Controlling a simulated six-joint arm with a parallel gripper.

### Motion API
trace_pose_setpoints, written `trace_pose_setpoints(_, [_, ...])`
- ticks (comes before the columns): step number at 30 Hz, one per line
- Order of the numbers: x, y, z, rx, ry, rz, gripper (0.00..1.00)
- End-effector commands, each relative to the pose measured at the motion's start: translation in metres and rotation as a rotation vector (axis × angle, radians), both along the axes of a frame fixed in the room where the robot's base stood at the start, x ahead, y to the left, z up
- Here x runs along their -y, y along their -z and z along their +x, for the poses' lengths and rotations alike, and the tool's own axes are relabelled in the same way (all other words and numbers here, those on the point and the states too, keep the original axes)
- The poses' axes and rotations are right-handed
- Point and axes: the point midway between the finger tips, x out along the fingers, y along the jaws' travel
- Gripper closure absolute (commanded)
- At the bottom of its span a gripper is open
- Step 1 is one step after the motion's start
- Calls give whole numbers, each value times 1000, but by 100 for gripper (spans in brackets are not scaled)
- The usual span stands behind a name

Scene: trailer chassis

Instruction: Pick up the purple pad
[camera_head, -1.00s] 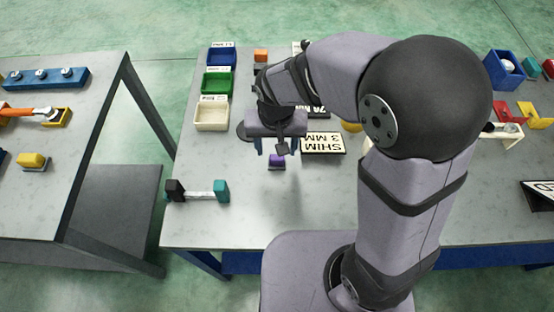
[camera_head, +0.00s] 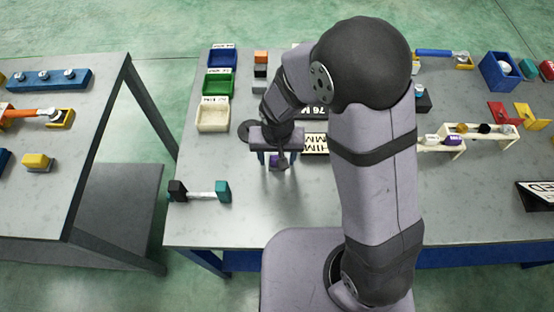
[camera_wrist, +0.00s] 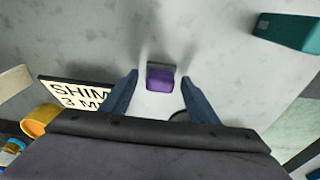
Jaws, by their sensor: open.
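The purple pad (camera_wrist: 160,80) sits on the grey table, on a small grey base, in the wrist view. It lies between and slightly beyond my two open blue fingers, with clear space on both sides. In the head view the purple pad (camera_head: 274,159) shows only partly, between and behind the fingers. My gripper (camera_head: 279,161) points down over it, open and empty. In the wrist view my gripper (camera_wrist: 160,82) has one finger to the left of the pad and one to the right.
A "SHIM 3 MM" sign (camera_wrist: 78,95) lies left of the fingers in the wrist view. A black-and-teal-ended bar (camera_head: 200,194) lies left of the gripper in the head view. Blue, green and cream bins (camera_head: 213,117) stand farther back. The table front is clear.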

Motion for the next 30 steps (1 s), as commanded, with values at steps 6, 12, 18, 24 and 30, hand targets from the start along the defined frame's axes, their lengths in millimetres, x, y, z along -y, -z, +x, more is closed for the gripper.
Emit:
trace_pose_setpoints(6, [0,1,1,1,0,1,45])
trace_pose_setpoints(12, [0,1,0,1,0,1,79])
trace_pose_setpoints(18, [0,1,1,1,0,1,94])
trace_pose_setpoints(24, [0,-1,1,2,0,1,94])
trace_pose_setpoints(30, [-1,-16,2,5,0,2,94])
